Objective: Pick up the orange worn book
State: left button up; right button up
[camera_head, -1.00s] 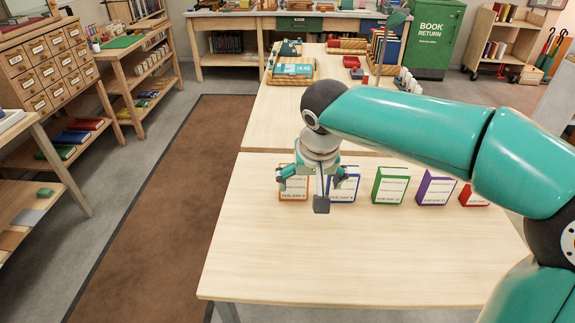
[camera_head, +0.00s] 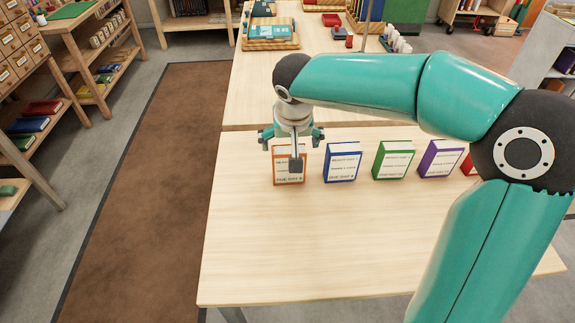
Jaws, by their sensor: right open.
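The orange book (camera_head: 288,180) stands upright at the left end of a row of books on the pale wooden table (camera_head: 330,250). Its cover shows a white label, partly hidden by a grey finger of my gripper. My right gripper (camera_head: 294,150) is open, with its fingers spread in front of and above the orange book's upper part. I cannot tell whether any finger touches the book. My left gripper is not in view.
A blue book (camera_head: 342,163), a green book (camera_head: 392,161) and a purple book (camera_head: 440,160) stand to the right, with a red one (camera_head: 468,165) partly behind my arm. The front of the table is clear. A wooden tray (camera_head: 270,42) lies farther back.

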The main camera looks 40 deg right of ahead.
aim_at(289, 149)
jog(key=shift+x, duration=3.35)
jog(key=shift+a, duration=0.1)
jog(key=shift+c, duration=0.2)
jog(key=c, duration=1.1)
